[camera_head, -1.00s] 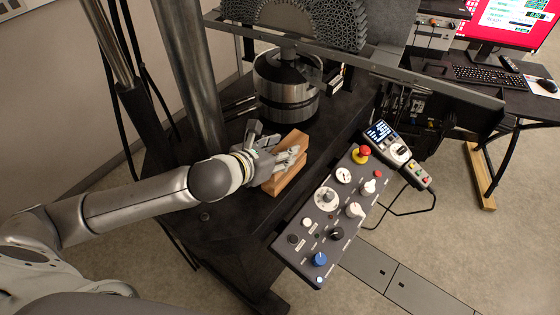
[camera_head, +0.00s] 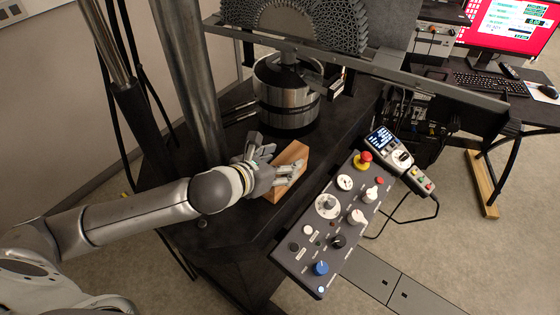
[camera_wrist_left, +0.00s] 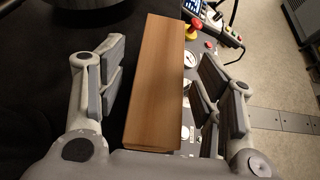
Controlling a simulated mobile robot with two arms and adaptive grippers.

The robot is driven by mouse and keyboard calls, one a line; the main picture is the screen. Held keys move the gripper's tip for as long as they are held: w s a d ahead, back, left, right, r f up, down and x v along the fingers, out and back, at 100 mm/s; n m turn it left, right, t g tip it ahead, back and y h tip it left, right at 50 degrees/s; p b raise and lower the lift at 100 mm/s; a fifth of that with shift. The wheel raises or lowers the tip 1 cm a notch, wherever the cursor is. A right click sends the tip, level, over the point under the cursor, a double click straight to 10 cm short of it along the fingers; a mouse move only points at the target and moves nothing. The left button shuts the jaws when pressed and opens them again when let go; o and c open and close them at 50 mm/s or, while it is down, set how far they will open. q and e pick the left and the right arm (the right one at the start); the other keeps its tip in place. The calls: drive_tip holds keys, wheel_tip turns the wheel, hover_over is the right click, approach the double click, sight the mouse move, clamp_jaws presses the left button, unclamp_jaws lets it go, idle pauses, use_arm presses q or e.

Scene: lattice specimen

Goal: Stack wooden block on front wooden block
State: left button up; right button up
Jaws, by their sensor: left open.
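Wooden block (camera_head: 291,153) stands on the dark machine table, at the left gripper, in the head view. The gripper hides part of the wood, so I cannot tell whether one block or two aligned blocks are there. My right gripper is not in view.
A control panel (camera_head: 325,225) with knobs and a red button stands right of the wood. A metal cylinder (camera_head: 287,97) stands behind it. A thick grey column (camera_head: 187,75) rises at the left. The dark table (camera_head: 225,230) has bare room in front.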

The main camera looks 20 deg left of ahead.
use_arm(q)
drive_tip(key=shift+r, duration=0.1)
drive_tip(key=shift+r, duration=0.1)
drive_tip(key=shift+s+a+r, duration=0.15)
drive_tip(key=shift+s+a, duration=0.05)
drive_tip(key=shift+s, duration=0.2)
drive_tip(key=b+v, duration=0.1)
drive_tip(key=v, duration=0.3)
drive_tip(key=shift+s+a, duration=0.1)
drive_tip(key=shift+s, duration=0.1)
drive_tip(key=p+v, duration=0.5)
drive_tip(key=v, duration=0.1)
drive_tip(key=shift+s+r+p, duration=0.25)
drive_tip(key=shift+p, duration=0.15)
idle(0.4)
